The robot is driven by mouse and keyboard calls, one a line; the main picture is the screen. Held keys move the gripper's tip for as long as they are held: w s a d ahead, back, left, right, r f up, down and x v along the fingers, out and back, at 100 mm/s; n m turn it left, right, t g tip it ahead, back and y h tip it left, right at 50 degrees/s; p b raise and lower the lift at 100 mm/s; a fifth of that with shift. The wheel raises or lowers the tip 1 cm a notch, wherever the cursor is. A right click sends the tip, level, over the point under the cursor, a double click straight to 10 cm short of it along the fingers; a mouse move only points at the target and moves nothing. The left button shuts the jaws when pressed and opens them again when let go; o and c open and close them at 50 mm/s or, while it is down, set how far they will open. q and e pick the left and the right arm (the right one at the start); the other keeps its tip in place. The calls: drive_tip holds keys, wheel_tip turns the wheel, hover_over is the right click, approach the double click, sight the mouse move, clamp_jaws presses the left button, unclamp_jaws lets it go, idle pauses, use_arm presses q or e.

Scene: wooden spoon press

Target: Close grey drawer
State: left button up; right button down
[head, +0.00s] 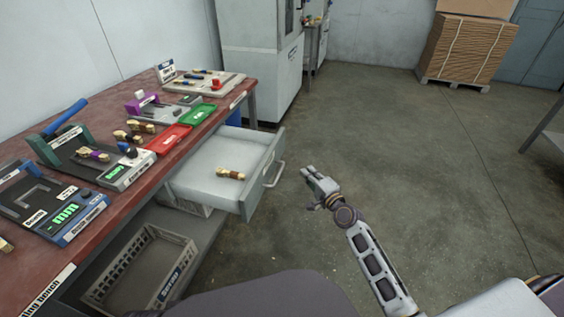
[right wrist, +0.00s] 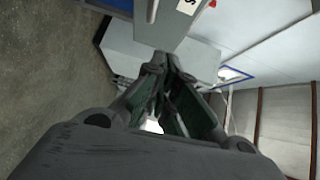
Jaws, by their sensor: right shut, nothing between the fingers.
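The grey drawer (head: 206,165) is pulled out from under the red-topped bench, and a wooden piece (head: 231,174) with a brown band lies inside it. The drawer's front panel (head: 262,178) carries a bar handle (head: 275,174) on its outer side. My right gripper (head: 312,174) is shut and empty, just to the right of the handle with a visible gap between them. In the right wrist view its fingers (right wrist: 167,75) are together, pointing at grey panels. My left gripper is not in view.
The bench (head: 205,136) holds several devices, a red tray (head: 168,139) and a green tray (head: 196,116). A grey basket (head: 140,268) sits on the shelf below. Stacked cardboard (head: 468,48) stands far right. The floor (head: 400,150) right of the drawer is clear.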

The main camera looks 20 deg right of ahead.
sight(278, 145)
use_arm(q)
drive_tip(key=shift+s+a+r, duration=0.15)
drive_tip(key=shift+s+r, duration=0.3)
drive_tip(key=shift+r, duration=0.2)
use_arm(e)
drive_tip(key=shift+s+a+r, duration=0.1)
drive_tip(key=shift+r, duration=0.4)
drive_tip(key=shift+s+a+r, duration=0.1)
drive_tip(key=shift+r, duration=0.35)
drive_tip(key=shift+w, duration=0.1)
